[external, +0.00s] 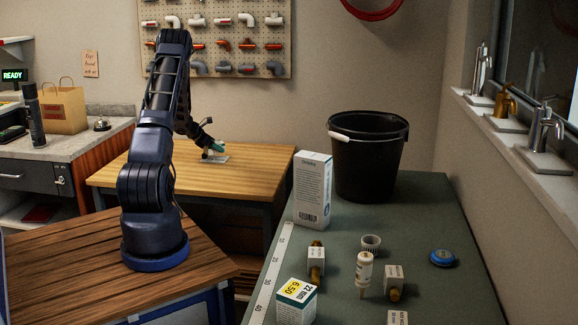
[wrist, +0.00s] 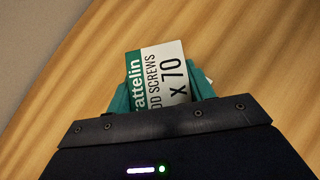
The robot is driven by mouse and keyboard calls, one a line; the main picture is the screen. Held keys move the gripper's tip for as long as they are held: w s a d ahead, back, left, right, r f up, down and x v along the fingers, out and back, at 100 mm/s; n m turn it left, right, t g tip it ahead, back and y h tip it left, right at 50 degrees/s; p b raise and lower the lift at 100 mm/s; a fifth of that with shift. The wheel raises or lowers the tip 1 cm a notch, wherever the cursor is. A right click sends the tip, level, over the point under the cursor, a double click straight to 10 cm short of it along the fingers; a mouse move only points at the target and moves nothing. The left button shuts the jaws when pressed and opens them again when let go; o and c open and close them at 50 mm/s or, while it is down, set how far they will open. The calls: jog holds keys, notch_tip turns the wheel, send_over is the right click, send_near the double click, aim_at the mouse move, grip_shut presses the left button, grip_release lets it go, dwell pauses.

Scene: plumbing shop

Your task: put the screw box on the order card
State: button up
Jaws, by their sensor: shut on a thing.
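The screw box (wrist: 158,75), green and white with "WOOD SCREWS x 70" lettering partly covered, is between the teal fingers of my gripper (wrist: 160,98) in the wrist view. My gripper is shut on it. In the external view my gripper (external: 213,148) is low over the far wooden table (external: 130,174), and the box is too small to make out clearly there. A pale flat piece (external: 217,159), likely the order card, lies on that table under the gripper. I cannot tell whether the box touches it. The wrist view shows mostly bare wood grain around the box.
The wooden table is otherwise clear. On the green counter (external: 415,228) stand a tall white carton (external: 313,190), a black bucket (external: 367,160), a price-marked box (external: 297,302) and several small fittings. A pegboard (external: 215,40) hangs behind the table.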

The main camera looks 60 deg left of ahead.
jog(key=shift+f, duration=0.2)
jog(key=o, duration=1.4)
jog(key=shift+r, duration=0.35)
jog(key=v, duration=1.2)
jog(key=shift+r, duration=0.2)
